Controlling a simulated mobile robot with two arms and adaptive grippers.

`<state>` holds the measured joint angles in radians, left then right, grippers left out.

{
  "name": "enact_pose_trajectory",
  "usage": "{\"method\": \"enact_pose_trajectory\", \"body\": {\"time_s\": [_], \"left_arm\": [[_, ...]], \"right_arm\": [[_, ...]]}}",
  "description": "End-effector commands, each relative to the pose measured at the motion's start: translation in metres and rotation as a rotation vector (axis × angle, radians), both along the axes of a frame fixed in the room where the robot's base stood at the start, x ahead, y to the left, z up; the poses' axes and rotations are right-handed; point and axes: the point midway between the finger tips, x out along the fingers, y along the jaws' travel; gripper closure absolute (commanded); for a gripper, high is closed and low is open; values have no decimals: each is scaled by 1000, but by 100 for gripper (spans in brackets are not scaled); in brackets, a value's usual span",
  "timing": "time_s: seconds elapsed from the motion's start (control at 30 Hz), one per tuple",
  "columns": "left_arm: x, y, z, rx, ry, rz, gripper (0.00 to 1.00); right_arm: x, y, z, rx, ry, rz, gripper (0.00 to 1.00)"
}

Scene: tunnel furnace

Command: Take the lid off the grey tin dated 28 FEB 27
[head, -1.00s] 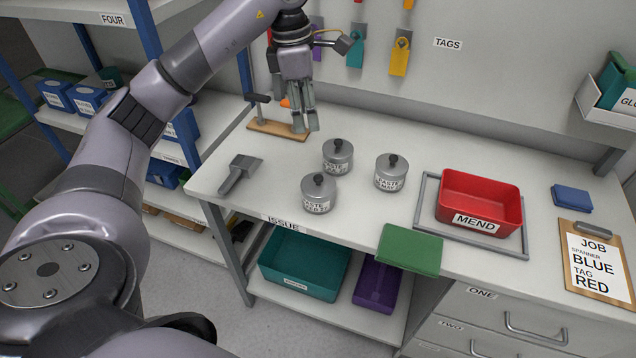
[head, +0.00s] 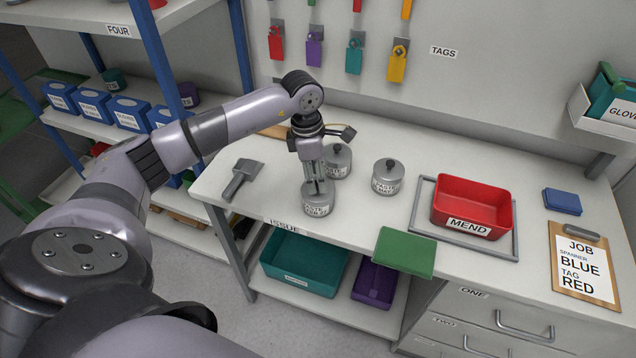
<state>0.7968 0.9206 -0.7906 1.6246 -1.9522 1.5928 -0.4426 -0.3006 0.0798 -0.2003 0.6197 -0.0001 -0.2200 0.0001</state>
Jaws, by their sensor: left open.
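Three grey tins with dark-knobbed lids stand on the bench. The front tin (head: 318,207) is under my left gripper (head: 317,188). The gripper points down with its open fingers at the lid's knob; whether they touch it cannot be told. The back tin (head: 338,162) is partly hidden behind the gripper. The right tin (head: 387,178) stands apart with its lid on. The tin labels are too small to read, so I cannot tell which is dated 28 FEB 27. My right gripper is not in view.
A red MEND bin (head: 473,205) sits in a grey frame on the right. A green cloth (head: 405,252) lies at the front edge. A dark scraper-like tool (head: 241,178) lies at left. A clipboard (head: 588,262) and blue block (head: 562,201) are far right.

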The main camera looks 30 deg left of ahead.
Motion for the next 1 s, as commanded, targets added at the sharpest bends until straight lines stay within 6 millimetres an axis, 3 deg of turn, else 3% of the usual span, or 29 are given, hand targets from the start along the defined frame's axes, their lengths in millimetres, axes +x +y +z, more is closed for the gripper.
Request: {"method": "enact_pose_trajectory", "body": {"time_s": [0.17,0.4,1.0], "left_arm": [[1,-2,-16,0,1,1,58],[2,-2,-18,1,-1,1,58],[2,-1,-18,1,-1,1,98]], "right_arm": [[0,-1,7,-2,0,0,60],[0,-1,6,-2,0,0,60],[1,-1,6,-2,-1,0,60]]}}
